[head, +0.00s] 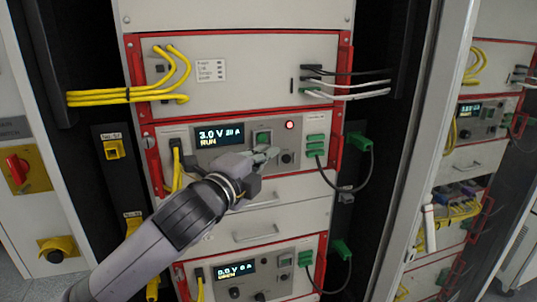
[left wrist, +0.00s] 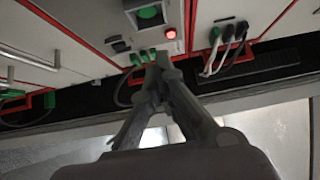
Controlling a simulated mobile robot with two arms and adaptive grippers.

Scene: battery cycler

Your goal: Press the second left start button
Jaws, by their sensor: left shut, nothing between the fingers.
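The upper cycler unit (head: 230,150) has a lit display (head: 221,136) reading about 3.0 V and RUN. Right of the display is a square green button (head: 263,137), also seen in the left wrist view (left wrist: 149,12). A red light (head: 290,125) glows beside it; it shows in the left wrist view (left wrist: 170,33) too. My left gripper (head: 270,153) is shut and empty, its fingertips just below the green button in the head view. I cannot tell whether they touch the panel. A lower unit has a display (head: 235,268) and a button (head: 305,258). My right gripper is out of view.
Yellow cables (head: 130,96) and white cables (head: 350,91) hang at the top unit. Green connectors (head: 358,142) with black cables stick out on the right. A rack frame post (head: 425,150) and a second rack (head: 485,120) stand to the right.

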